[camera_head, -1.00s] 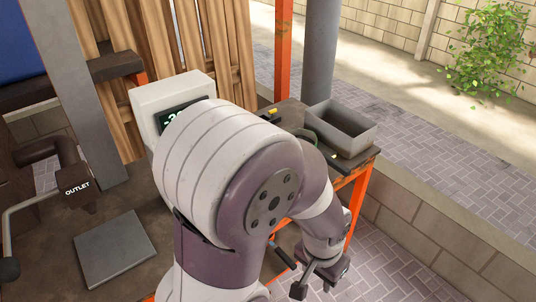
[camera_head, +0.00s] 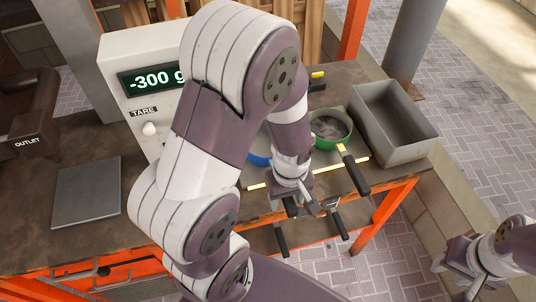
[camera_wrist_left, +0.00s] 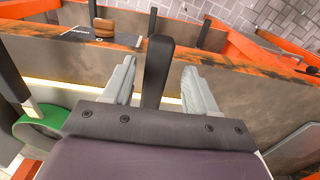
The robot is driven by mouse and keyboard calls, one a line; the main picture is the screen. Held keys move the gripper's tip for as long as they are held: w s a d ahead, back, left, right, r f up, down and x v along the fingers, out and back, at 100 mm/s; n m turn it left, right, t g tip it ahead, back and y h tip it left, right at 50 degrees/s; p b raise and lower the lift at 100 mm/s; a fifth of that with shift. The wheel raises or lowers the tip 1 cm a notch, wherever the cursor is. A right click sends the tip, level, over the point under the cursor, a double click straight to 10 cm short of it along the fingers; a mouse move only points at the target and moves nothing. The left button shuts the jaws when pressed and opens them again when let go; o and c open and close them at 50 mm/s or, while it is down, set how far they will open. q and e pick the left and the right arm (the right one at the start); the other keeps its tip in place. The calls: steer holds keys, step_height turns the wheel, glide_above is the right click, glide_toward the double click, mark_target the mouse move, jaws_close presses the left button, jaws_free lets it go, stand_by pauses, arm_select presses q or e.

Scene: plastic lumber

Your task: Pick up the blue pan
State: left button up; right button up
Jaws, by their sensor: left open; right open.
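The blue pan (camera_head: 258,160) is mostly hidden behind my left arm in the head view; only a sliver of its blue rim shows. My left gripper (camera_head: 312,208) is open over the front edge of the table, near several black handles. In the left wrist view its fingers (camera_wrist_left: 158,85) stand apart on either side of a black handle (camera_wrist_left: 157,68), without visible contact. I cannot tell for sure that this handle belongs to the blue pan. My right gripper (camera_head: 455,275) is open and empty at the lower right, away from the table.
A green pan (camera_head: 330,142) sits right of the blue pan and shows at the left of the wrist view (camera_wrist_left: 40,125). A grey bin (camera_head: 415,147) stands right of it. A scale reading -300 g (camera_head: 120,50) and a flat grey plate (camera_head: 87,192) are at left.

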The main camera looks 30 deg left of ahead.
arm_select(q)
steer(key=f, duration=0.2)
steer(key=shift+w+f, duration=0.2)
steer(key=shift+f, duration=0.2)
steer(key=shift+w+f, duration=0.1)
steer(key=shift+w, duration=0.1)
steer(key=shift+s, duration=0.25)
steer(key=c, duration=0.7)
jaws_close()
steer(key=shift+w, duration=0.1)
